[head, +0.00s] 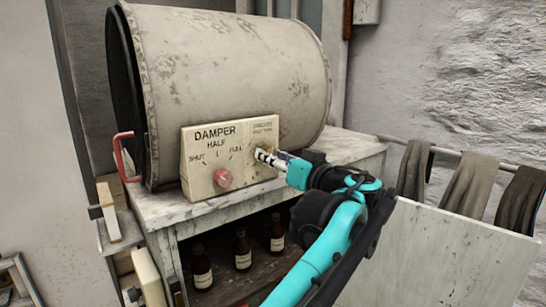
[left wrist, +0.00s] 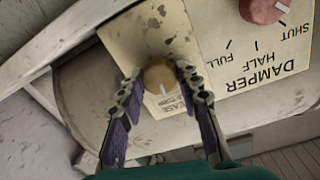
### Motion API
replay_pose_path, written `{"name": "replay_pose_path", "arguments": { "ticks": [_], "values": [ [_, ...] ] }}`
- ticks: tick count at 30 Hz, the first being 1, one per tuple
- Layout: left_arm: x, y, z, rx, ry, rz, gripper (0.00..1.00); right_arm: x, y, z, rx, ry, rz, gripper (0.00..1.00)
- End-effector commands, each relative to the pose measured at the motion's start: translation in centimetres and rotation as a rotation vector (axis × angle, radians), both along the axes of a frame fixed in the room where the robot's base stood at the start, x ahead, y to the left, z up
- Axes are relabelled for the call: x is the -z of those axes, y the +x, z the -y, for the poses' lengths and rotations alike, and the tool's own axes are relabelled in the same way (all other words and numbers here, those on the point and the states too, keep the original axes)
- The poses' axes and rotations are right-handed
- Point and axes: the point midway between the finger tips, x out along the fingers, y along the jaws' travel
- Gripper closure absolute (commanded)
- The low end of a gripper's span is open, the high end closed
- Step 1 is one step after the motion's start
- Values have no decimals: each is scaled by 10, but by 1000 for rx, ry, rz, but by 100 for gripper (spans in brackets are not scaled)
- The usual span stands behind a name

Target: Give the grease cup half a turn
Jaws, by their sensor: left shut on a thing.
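The grease cup (left wrist: 158,76) is a small round brass-coloured knob with a white mark, on a cream panel (left wrist: 205,22). In the left wrist view the panel appears upside down, and the white mark points down the picture, toward the partly covered grease lettering. My left gripper (left wrist: 159,80) is shut on the cup, one finger on each side. In the head view my left gripper (head: 262,156) reaches the panel's right part from the right and mostly hides the cup. My right gripper is not in view.
A red damper knob (head: 223,178) sits on the panel beside the cup. A large worn drum (head: 230,65) stands behind it on a marble-topped bench (head: 352,148). Several brown bottles (head: 243,250) stand on the shelf below. Cloths hang on a rail (head: 447,151) at right.

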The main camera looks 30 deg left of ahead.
Motion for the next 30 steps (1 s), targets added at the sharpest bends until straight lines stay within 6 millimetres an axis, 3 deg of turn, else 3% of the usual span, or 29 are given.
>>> {"name": "replay_pose_path", "arguments": {
  "ticks": [30],
  "values": [
    [-1, 1, 0, -1, 347, -838, 95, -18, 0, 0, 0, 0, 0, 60]
  ]
}}
